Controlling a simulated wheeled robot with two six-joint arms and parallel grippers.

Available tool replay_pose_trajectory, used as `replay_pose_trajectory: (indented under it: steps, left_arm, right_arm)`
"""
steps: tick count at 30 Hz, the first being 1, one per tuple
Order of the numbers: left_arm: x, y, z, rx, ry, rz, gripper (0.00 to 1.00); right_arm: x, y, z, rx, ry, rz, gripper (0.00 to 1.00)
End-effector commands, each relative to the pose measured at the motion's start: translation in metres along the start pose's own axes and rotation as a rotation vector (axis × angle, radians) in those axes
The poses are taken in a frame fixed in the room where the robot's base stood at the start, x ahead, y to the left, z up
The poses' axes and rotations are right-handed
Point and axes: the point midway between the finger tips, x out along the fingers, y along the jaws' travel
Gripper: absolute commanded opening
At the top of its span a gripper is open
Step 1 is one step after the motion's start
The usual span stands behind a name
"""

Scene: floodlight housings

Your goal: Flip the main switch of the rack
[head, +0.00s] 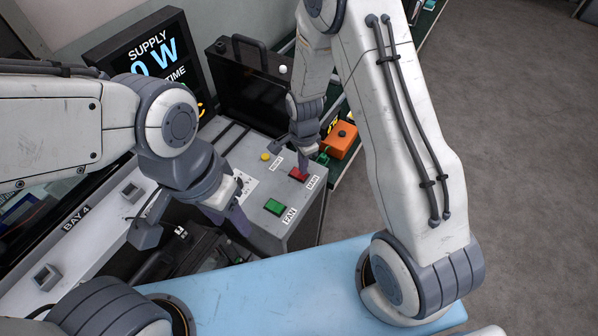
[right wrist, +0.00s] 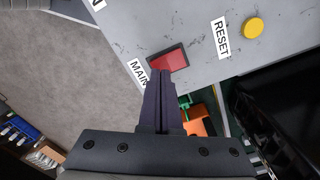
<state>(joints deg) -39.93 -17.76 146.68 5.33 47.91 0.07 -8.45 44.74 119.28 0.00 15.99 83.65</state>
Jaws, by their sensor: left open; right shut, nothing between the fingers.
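The main switch (head: 298,174) is a red rocker beside a MAIN label on top of the grey rack box (head: 262,232). It also shows in the right wrist view (right wrist: 168,60). My right gripper (head: 303,168) is shut and empty, its fingertips at the near edge of the red switch in the wrist view (right wrist: 160,76); I cannot tell whether they touch it. My left gripper (head: 225,208) is open and empty, beside the left side of the box top. It partly hides the box top there.
A green FAN switch (head: 274,207) and a yellow RESET button (head: 265,157) share the box top. A display reading SUPPLY 0 W (head: 150,55) stands behind at left. Grey floor is open at right.

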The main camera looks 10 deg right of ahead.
Motion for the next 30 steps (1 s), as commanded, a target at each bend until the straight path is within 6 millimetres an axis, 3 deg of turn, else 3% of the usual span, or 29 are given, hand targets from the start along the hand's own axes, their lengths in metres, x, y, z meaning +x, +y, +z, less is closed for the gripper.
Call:
replay_pose_trajectory:
  steps: [30]
  left_arm:
    - [0.0071,-0.0005,0.0004,0.000,0.000,0.000,0.50]
  right_arm:
    - [0.0096,0.0000,0.0000,0.000,0.000,0.000,0.00]
